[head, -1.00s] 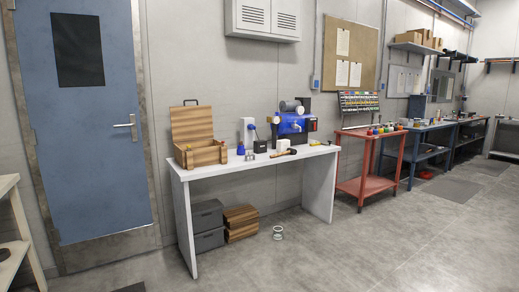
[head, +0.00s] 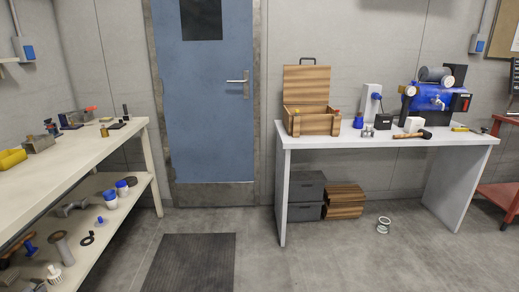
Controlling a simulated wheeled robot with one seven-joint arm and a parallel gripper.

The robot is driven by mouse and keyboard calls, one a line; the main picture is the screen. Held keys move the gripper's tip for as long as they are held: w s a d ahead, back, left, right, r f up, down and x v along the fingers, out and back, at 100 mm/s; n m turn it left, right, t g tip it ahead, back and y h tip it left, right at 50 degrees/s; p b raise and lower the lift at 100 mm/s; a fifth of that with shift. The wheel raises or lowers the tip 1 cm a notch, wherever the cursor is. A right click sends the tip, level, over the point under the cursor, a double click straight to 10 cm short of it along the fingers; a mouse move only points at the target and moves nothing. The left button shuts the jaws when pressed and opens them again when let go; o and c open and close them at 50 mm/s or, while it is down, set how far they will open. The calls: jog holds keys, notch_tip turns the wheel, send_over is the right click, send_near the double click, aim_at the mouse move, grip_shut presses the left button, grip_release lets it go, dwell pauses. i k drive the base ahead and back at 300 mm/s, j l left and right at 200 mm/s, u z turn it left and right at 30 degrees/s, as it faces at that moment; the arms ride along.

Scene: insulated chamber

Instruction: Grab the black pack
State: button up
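A small black block-like item (head: 383,121) stands on the white table (head: 300,152), between a blue-capped bottle and a white cube. I cannot tell which of these, if either, is the black pack. My gripper is not in view.
An open wooden box (head: 312,120), a blue tank (head: 432,97) and a hammer (head: 412,134) are on the white table. Grey bins (head: 305,195) and white rings (head: 384,222) are below. A cream shelf bench (head: 75,160) stands left. Floor around the dark mat (head: 187,263) is clear.

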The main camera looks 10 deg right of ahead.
aim_at(382, 122)
jog(key=i+l+u, duration=0.1)
jog(key=l, duration=0.25)
jog(key=i+l, duration=0.3)
jog(key=i+l+u, duration=0.15)
jog(key=l, duration=0.3)
jog(key=i+l+u, duration=0.1)
jog(key=l, duration=0.25)
jog(key=i+l, duration=0.25)
jog(key=l, duration=0.15)
jog(key=i+l+u, duration=0.15)
jog(key=l, duration=0.25)
jog(key=i+l, duration=0.15)
jog(key=l, duration=0.3)
jog(key=i+l+u, duration=0.15)
jog(key=l, duration=0.25)
jog(key=i+l, duration=0.15)
jog(key=l, duration=0.2)
jog(key=i+l+u, duration=0.1)
jog(key=l, duration=0.25)
jog(key=i+l, duration=0.25)
jog(key=l, duration=0.15)
jog(key=i+l+u, duration=0.1)
jog(key=l, duration=0.25)
